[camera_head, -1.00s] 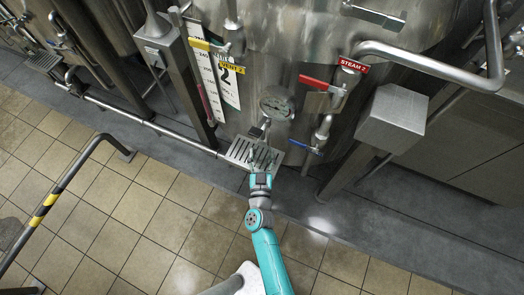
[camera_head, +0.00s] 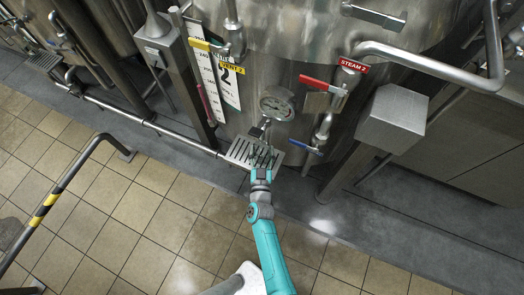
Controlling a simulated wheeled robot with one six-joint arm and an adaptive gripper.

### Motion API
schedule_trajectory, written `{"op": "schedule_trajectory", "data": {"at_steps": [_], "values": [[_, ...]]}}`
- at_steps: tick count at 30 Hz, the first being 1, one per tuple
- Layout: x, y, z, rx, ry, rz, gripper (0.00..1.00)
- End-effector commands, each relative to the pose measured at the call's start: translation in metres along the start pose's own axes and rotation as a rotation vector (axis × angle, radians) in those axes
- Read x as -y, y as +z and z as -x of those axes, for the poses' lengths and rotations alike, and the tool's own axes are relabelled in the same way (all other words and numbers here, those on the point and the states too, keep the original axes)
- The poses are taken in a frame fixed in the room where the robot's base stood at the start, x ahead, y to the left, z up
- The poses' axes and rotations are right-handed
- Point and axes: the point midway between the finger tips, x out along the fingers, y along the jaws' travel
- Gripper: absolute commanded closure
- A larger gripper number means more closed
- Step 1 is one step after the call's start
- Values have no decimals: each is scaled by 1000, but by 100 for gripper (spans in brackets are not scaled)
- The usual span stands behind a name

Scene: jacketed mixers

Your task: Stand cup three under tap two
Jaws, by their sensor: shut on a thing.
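My gripper (camera_head: 263,156) is at the end of the teal arm, over the slotted drip tray (camera_head: 236,153) at the foot of the vessel labelled 2. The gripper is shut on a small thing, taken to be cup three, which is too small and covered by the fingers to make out. Its number cannot be read. Tap two (camera_head: 258,131) shows as a small dark fitting just above the tray, below the round gauge (camera_head: 277,103). The gripper is close under it in the picture. I cannot tell whether the cup touches the tray.
A blue-handled valve (camera_head: 305,148) and a red-handled valve (camera_head: 314,83) are right of the gauge. A grey box on a post (camera_head: 392,119) stands further right. A low pipe (camera_head: 150,124) runs left of the tray.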

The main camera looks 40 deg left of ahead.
Motion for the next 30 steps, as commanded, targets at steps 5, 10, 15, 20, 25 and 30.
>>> {"op": "schedule_trajectory", "data": {"at_steps": [5,10,15,20,25,30], "values": [[0,1,0,0,0,0,16],[0,1,0,0,0,0,16],[0,-1,0,-1,0,-1,16],[0,-1,15,1,-1,-1,16],[0,-1,46,1,-2,0,16],[1,0,79,2,-2,-1,16]]}}
